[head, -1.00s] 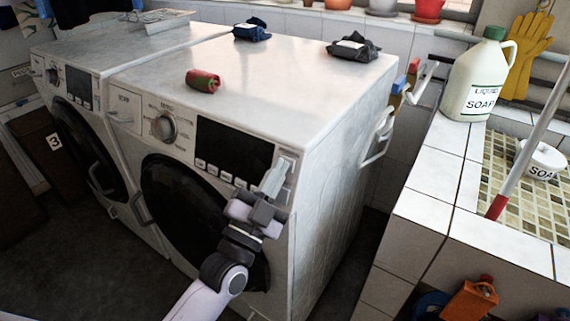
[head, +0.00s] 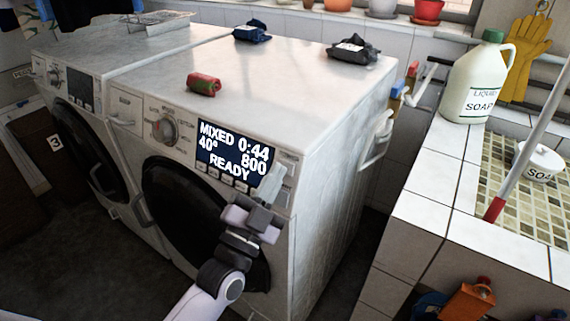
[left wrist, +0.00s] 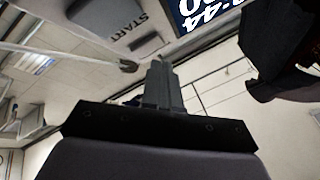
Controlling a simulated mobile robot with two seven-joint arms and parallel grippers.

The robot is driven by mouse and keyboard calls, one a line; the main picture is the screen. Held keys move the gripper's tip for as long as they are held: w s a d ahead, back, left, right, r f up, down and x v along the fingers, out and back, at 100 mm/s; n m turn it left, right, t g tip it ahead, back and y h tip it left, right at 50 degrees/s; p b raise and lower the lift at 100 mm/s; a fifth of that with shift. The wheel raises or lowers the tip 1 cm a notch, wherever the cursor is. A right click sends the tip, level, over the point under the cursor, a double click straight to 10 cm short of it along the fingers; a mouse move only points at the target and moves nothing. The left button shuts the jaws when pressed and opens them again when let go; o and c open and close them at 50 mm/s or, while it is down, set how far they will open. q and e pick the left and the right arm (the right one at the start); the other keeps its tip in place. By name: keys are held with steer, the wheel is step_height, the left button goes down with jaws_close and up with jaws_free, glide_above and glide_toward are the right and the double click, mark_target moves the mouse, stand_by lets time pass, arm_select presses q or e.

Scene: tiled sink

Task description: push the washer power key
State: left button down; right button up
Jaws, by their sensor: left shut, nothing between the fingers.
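The washer (head: 330,150) is the nearer white machine, and its display (head: 228,152) is lit, reading MIXED, 40°, 0:44, 800 and READY. A key strip (head: 287,160) is right of the display; its labels are too small to read there, so I cannot tell which key is power. In the left wrist view a key marked START (left wrist: 106,18) shows, with a smaller key (left wrist: 146,45) beside it. My left gripper (head: 271,179) is shut and empty, its fingertips just in front of the panel near the display's lower right; contact cannot be told. My right gripper is not in view.
A second machine (head: 85,60) stands on the left. A tiled sink counter (head: 420,215) with a soap jug (head: 478,80) is at the right, across a narrow gap.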

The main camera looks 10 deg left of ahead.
arm_select(q)
steer(key=s+p, duration=0.1)
steer(key=s+a+r+p, duration=0.1)
steer(key=s, duration=0.1)
steer(key=s+a+r+p, duration=0.1)
steer(key=s+p, duration=0.1)
steer(key=shift+s, duration=0.15)
stand_by(0.4)
steer(key=s+a+f+n+g+y, duration=0.2)
steer(key=s+f+n+g, duration=0.2)
steer(key=f, duration=0.9)
steer(key=s+a+f+n+g+y, duration=0.1)
steer(key=s+a+f+n+g, duration=0.2)
steer(key=s+f+g, duration=0.5)
step_height(320, 180, down, 5)
steer(key=shift+s+a+r+n+y, duration=0.1)
steer(key=shift+s+a+n+y, duration=0.3)
steer(key=shift+s+n, duration=0.55)
